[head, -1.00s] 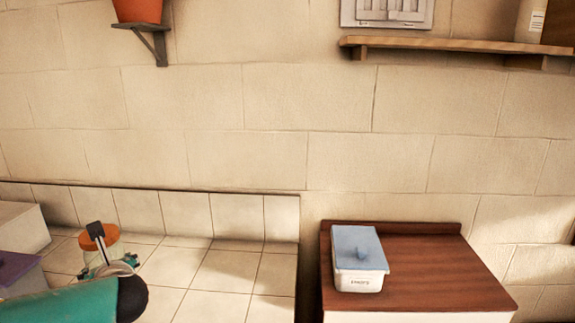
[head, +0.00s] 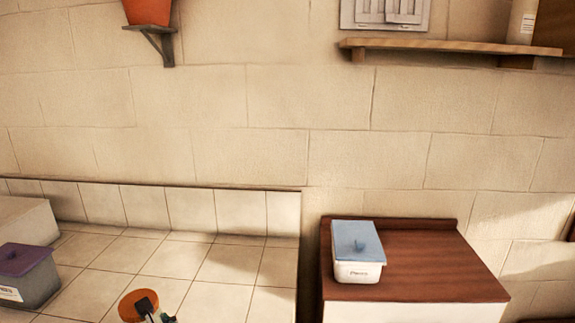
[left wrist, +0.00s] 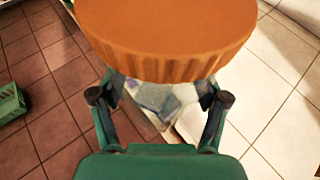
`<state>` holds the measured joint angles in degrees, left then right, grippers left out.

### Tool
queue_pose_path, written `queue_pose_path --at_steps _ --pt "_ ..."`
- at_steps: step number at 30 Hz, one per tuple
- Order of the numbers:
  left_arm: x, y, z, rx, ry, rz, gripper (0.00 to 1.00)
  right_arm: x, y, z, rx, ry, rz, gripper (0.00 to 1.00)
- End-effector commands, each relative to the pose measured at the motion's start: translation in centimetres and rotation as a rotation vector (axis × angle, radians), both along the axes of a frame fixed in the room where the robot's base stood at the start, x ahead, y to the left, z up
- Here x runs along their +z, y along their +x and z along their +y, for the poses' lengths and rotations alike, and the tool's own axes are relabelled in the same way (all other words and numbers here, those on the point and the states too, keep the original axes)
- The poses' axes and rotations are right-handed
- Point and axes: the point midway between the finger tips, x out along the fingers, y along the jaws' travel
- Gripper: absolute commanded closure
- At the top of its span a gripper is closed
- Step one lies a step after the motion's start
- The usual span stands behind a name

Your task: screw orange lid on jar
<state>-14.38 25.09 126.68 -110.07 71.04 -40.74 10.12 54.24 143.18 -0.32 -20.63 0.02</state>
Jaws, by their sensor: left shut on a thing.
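The orange lid (head: 137,303) shows from above at the bottom edge of the head view. It fills the top of the left wrist view (left wrist: 165,28), with its ridged rim toward me. Under it, clear glass of the jar (left wrist: 165,94) shows between my fingers. My left gripper (head: 153,312) is shut on the jar just below the lid. In the left wrist view (left wrist: 164,98) its fingers reach up on both sides, their tips partly hidden by the lid. I cannot tell whether the lid is tight. My right gripper is not in view.
A tiled counter (head: 215,265) has free room in its middle and right. A grey box with a purple lid (head: 27,274) stands at its left. A white box with a blue lid (head: 358,268) stands on a brown cabinet (head: 435,270). A green crate (left wrist: 12,103) is on the floor.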

Motion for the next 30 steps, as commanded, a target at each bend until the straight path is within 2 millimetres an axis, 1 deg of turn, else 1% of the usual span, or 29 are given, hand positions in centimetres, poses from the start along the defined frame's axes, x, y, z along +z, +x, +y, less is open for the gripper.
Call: queue_pose_path --at_steps 1,2,3,6,9,12,15,18,30 --pt "-1.9 -0.8 -1.4 0.001 0.007 0.011 0.88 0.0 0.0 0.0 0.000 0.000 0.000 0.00" --pt "-2.9 -1.3 -2.1 0.009 0.008 0.011 0.88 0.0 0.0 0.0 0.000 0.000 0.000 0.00" --pt "-4.3 -2.0 -3.0 0.019 0.008 0.014 0.88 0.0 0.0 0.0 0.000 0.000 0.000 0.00" --pt "-7.2 -3.6 -5.0 0.043 0.010 0.010 0.88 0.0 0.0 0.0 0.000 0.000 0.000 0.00" --pt "-9.6 -4.8 -6.6 0.066 0.007 0.006 0.88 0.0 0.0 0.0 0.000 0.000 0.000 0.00" --pt "-11.3 -5.7 -7.7 0.082 0.005 0.002 0.88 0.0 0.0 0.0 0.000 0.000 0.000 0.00" --pt "-12.4 -6.2 -8.4 0.095 0.003 -0.001 0.88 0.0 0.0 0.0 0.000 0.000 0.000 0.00" --pt "-12.8 -6.5 -8.7 0.101 0.001 -0.002 0.88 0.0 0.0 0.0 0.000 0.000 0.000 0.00" --pt "-12.9 -6.6 -8.8 0.104 -0.001 -0.003 0.88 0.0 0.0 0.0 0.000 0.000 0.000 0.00"
